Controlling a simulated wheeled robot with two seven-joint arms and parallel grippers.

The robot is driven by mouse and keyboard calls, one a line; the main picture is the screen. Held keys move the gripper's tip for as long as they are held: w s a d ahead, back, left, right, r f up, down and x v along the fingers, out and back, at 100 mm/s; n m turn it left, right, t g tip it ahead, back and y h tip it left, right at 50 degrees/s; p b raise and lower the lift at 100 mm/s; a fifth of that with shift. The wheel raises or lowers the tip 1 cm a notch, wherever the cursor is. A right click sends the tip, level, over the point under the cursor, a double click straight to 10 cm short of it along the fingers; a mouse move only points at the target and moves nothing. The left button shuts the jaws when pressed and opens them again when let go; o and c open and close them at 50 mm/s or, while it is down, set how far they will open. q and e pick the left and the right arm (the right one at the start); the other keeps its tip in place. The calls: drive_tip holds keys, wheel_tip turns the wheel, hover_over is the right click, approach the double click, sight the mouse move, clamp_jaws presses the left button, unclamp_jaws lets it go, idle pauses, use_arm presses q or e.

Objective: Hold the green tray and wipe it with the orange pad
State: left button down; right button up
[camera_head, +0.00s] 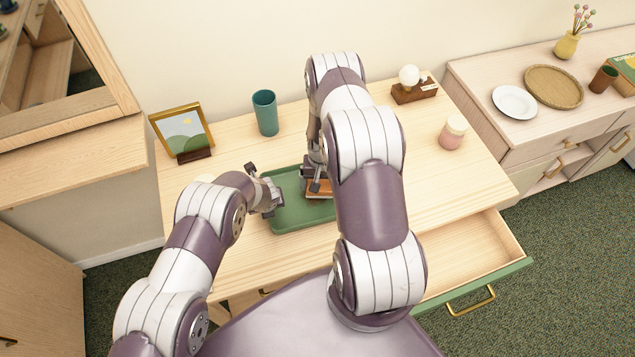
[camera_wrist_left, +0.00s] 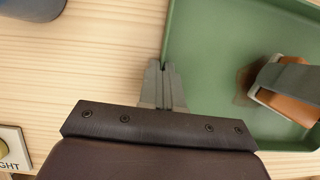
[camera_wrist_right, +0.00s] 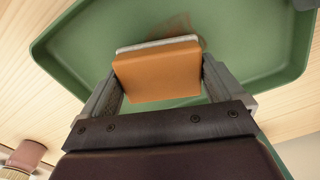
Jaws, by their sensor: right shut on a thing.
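The green tray (camera_head: 290,217) lies flat on the wooden table. Its left rim (camera_wrist_left: 166,40) shows in the left wrist view. My left gripper (camera_wrist_left: 163,72) has its fingers close together on that rim. In the head view, the left gripper (camera_head: 265,190) is at the tray's left side. My right gripper (camera_wrist_right: 158,78) is shut on the orange pad (camera_wrist_right: 158,72), which has a pale layer on its far face. The pad (camera_head: 319,195) is over the tray's right part, partly hidden by my right arm. A brown stain (camera_wrist_right: 183,28) shows on the tray beside the pad; I cannot tell whether the pad touches the tray.
A teal cup (camera_head: 265,113) and a picture frame (camera_head: 182,132) stand behind the tray. A bulb on a wooden base (camera_head: 413,92) and a pink jar (camera_head: 453,133) stand to the right. An open drawer (camera_head: 465,262) juts out at the front right.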

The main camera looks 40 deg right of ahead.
drive_tip(key=shift+w+r, duration=0.15)
drive_tip(key=shift+r, duration=3)
drive_tip(key=shift+f, duration=0.1)
drive_tip(key=shift+a+f, duration=0.1)
drive_tip(key=shift+f, duration=3.85)
drive_tip(key=shift+w+a, duration=0.15)
drive_tip(key=shift+a, duration=0.15)
drive_tip(key=shift+c, duration=0.3)
drive_tip(key=shift+w+a+f, duration=0.1)
drive_tip(key=shift+w+a, duration=0.1)
drive_tip(key=shift+a, duration=0.35)
drive_tip(key=shift+w+a, duration=0.2)
drive_tip(key=shift+a, duration=0.35)
drive_tip(key=shift+s+d, duration=0.3)
drive_tip(key=shift+d, duration=0.45)
drive_tip(key=shift+s+d, duration=0.25)
drive_tip(key=shift+d, duration=0.45)
drive_tip(key=shift+d+r, duration=0.1)
drive_tip(key=shift+r, duration=4.05)
